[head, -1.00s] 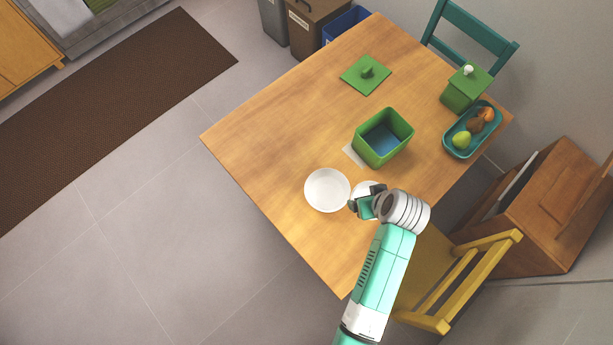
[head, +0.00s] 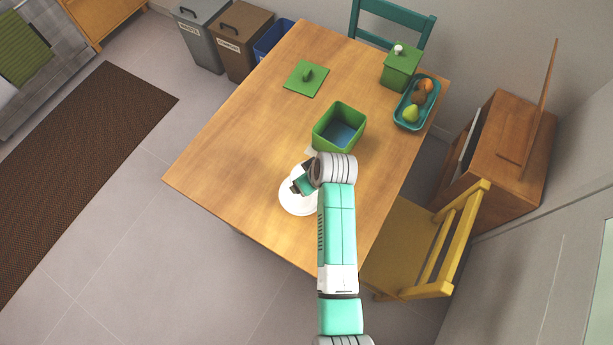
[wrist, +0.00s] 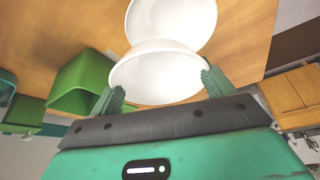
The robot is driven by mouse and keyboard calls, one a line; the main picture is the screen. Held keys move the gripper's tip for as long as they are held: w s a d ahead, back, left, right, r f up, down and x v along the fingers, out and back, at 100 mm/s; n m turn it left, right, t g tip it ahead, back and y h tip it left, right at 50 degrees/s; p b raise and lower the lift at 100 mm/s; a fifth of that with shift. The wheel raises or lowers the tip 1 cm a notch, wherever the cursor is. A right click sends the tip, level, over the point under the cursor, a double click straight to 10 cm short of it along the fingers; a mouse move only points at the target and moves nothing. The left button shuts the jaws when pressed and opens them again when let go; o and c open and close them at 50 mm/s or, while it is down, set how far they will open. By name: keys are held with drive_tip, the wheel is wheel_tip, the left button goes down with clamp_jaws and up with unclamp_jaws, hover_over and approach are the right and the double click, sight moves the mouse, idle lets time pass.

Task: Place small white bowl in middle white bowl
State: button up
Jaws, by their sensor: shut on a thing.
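My gripper (wrist: 164,92) is shut on the small white bowl (wrist: 157,80), which sits tilted between the two green fingers in the wrist view. A second white bowl (wrist: 172,20), the middle one, lies just beyond it and is partly covered by it in that view. In the head view the middle white bowl (head: 296,203) rests on the table near its front left edge. My gripper (head: 297,185) is over its back right part there. My wrist and gripper mostly hide the small bowl in the head view. I cannot tell whether the two bowls touch.
The wooden table (head: 235,130) is clear at the left. An open green box (head: 340,128) stands just behind my gripper. A yellow chair (head: 425,240) stands at the right.

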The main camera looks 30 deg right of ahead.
drive_tip(key=shift+w+f, duration=0.1)
drive_tip(key=shift+w, duration=0.8)
wheel_tip(320, 180, down, 4)
drive_tip(key=shift+r, duration=0.25)
drive_tip(key=shift+f, duration=0.1)
drive_tip(key=shift+f+b, duration=0.4)
drive_tip(key=shift+f, duration=0.2)
drive_tip(key=o, duration=1)
drive_tip(key=p+v, duration=0.2)
drive_tip(key=v, duration=1.1)
drive_tip(key=shift+w+r, duration=0.15)
drive_tip(key=shift+r, duration=0.1)
